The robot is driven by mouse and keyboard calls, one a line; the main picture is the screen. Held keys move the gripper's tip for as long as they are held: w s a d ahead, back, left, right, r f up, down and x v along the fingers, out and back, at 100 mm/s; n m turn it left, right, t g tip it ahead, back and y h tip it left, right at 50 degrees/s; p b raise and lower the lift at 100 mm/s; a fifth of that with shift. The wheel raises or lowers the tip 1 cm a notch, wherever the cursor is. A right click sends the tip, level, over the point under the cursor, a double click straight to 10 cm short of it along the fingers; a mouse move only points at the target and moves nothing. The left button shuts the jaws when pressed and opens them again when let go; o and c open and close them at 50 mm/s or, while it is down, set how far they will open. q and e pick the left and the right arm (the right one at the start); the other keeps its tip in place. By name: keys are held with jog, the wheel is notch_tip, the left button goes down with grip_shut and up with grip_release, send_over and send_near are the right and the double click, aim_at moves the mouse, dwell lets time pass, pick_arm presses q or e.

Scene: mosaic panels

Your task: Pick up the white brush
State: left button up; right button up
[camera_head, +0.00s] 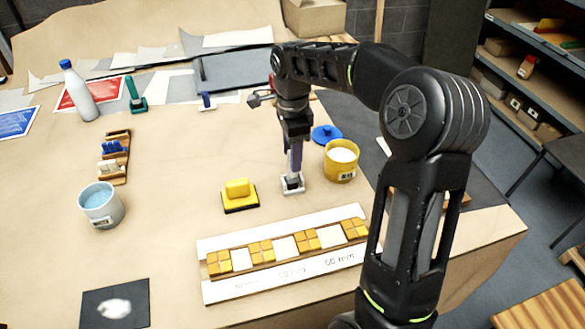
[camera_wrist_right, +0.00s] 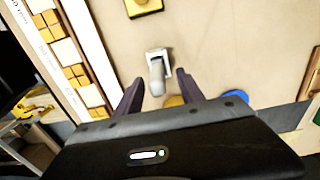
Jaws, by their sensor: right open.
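The white brush (camera_head: 292,186) stands on the table, its white base down, directly below my right gripper (camera_head: 294,158). In the right wrist view the white brush (camera_wrist_right: 157,56) has a rounded grey-white handle pointing toward my gripper. My right gripper (camera_wrist_right: 160,88) is open, with one dark finger on each side of the handle's end. I cannot tell how deep the handle is between the fingers. In the head view the gripper hides most of the handle. My left gripper is not in view.
A yellow tub (camera_head: 341,162) stands close to the right of the brush, with a blue lid (camera_head: 327,133) behind it. A yellow-handled block (camera_head: 239,195) is to the left. A mosaic panel (camera_head: 222,291) lies in front. A blue-grey cup (camera_head: 101,205) stands far left.

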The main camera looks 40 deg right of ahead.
jog(key=shift+f, duration=0.1)
jog(key=shift+f+p, duration=0.3)
jog(key=f, duration=0.1)
jog(key=f+p, duration=0.1)
jog(key=f, duration=0.1)
jog(key=shift+s+f, duration=0.2)
jog(key=shift+f, duration=0.1)
jog(key=shift+w+f, duration=0.1)
jog(key=shift+f, duration=0.3)
jog(key=shift+a, duration=0.1)
jog(key=shift+c, duration=0.5)
grip_shut()
